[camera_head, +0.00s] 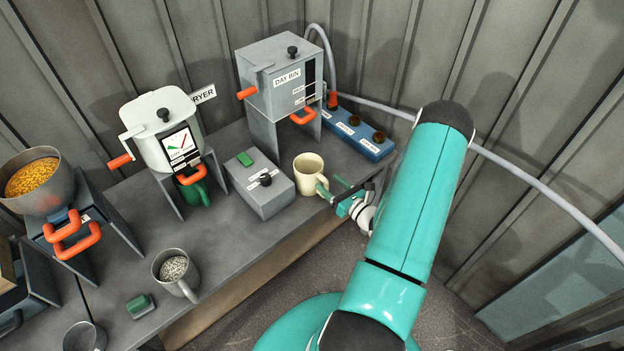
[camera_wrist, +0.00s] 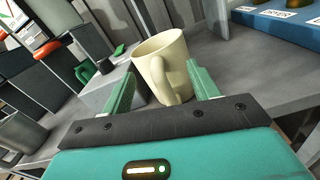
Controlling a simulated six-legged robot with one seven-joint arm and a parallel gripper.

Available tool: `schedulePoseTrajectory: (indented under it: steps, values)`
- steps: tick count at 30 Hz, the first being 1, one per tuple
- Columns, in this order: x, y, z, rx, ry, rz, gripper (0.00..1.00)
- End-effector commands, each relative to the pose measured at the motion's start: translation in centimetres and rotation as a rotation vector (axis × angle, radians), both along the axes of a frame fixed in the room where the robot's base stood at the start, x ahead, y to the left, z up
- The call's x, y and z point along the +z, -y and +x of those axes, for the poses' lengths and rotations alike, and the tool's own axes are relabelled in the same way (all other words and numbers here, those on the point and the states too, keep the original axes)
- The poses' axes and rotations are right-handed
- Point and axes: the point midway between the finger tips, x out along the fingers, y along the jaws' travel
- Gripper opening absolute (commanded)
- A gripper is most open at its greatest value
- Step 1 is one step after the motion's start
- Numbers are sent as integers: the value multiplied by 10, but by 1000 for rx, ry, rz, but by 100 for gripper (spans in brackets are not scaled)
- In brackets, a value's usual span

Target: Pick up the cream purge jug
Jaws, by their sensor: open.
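The cream purge jug (camera_head: 308,172) stands upright on the grey bench, near its front edge, just right of a grey switch box. In the wrist view the cream jug (camera_wrist: 163,62) is ahead, with its handle toward me between the two green fingers. My gripper (camera_head: 334,192) is at the jug's right front side in the head view. In the wrist view my gripper (camera_wrist: 160,88) is open, with one finger on each side of the handle. I cannot tell whether the fingers touch the jug.
The grey switch box (camera_head: 262,186) stands close left of the jug. The day bin (camera_head: 282,80) is behind it, and a blue valve block (camera_head: 358,136) lies behind right. A grey jug of pellets (camera_head: 176,272) and a green jug (camera_head: 196,190) stand farther left.

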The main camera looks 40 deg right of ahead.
Motion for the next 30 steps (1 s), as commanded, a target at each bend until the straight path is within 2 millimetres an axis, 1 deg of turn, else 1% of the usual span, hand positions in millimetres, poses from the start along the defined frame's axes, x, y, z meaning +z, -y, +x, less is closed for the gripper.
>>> schedulePoseTrajectory:
  steps: [1, 3, 6, 12, 13, 17, 18, 20, 21, 22, 30]
  values:
    - [1, -2, 9, 4, 2, -1, 60]
    - [1, -2, 21, 3, 1, -1, 60]
    - [1, -2, 30, 1, 0, 0, 60]
    - [1, -2, 31, 0, 0, 0, 60]
    - [1, -2, 31, 0, 0, 0, 58]
    - [1, -2, 31, 0, 0, 0, 33]
    - [1, -2, 31, 0, 0, 0, 25]
    - [1, -2, 31, 0, 0, 0, 13]
    - [1, -2, 31, 0, 0, 0, 5]
    - [1, -2, 31, 0, 0, 0, 0]
    - [1, -2, 31, 0, 0, 0, 0]
